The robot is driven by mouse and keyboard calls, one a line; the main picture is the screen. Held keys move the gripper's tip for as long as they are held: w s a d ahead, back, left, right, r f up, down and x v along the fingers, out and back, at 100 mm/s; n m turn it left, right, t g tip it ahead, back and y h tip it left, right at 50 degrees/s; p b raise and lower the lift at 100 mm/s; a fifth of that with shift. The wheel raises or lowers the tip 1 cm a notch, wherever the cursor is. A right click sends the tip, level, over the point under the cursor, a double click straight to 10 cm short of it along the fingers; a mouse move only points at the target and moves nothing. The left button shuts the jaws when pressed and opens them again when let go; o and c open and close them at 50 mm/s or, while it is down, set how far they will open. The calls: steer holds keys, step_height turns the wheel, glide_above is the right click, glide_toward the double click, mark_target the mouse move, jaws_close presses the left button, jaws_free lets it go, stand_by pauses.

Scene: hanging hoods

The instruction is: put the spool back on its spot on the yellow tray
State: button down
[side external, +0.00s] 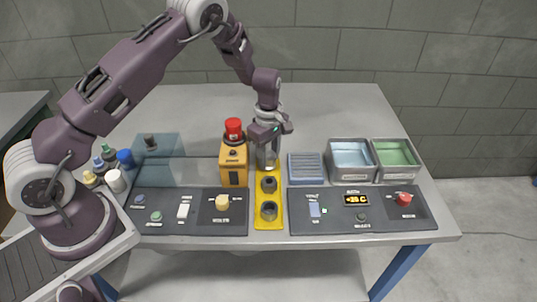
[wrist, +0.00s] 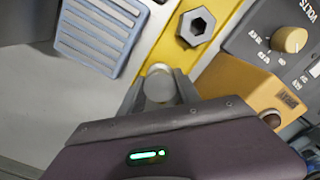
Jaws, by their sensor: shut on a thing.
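My gripper (side external: 267,160) is at the far end of the yellow tray (side external: 259,222), pointing down. In the wrist view, my gripper (wrist: 160,92) is shut on a round, pale grey-topped piece, which I take to be the spool (wrist: 160,82). Its lower part is hidden between the fingers, and I cannot tell whether it touches the tray. The yellow tray (wrist: 158,52) runs under and ahead of the fingers. A dark hexagonal piece with a hole (side external: 269,185) and a dark ring-shaped piece (side external: 268,211) stand on the tray nearer the front. The hexagonal piece also shows in the wrist view (wrist: 197,27).
An orange box (side external: 233,165) with a red top (side external: 233,128) stands close left of my gripper. A blue slatted block (side external: 305,167) is close on the right. Blue-lined (side external: 350,160) and green-lined (side external: 397,155) bins stand farther right. Control panels (side external: 335,222) flank the tray. The table behind is clear.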

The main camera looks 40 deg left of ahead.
steer(key=shift+f, duration=0.1)
steer(key=c, duration=0.8)
jaws_free()
steer(key=shift+o, duration=0.2)
step_height(320, 180, up, 13)
steer(key=s+m, duration=0.1)
step_height(320, 180, up, 11)
steer(key=m+t+h, duration=0.1)
steer(key=m+t, duration=0.1)
steer(key=m, duration=0.3)
glide_above(268, 158)
steer(key=s+d, duration=0.2)
steer(key=s, duration=0.5)
steer(key=s+r+m+t, duration=0.1)
steer(key=s+r+m, duration=0.2)
steer(key=s+m, duration=0.3)
steer(key=s+r+m+t+y, duration=0.1)
steer(key=s+r+m, duration=0.3)
steer(key=s, duration=1.3)
steer(key=shift+s+d+r+m+t, duration=0.25)
steer(key=shift+d+m+t, duration=0.1)
steer(key=shift+m+t, duration=0.55)
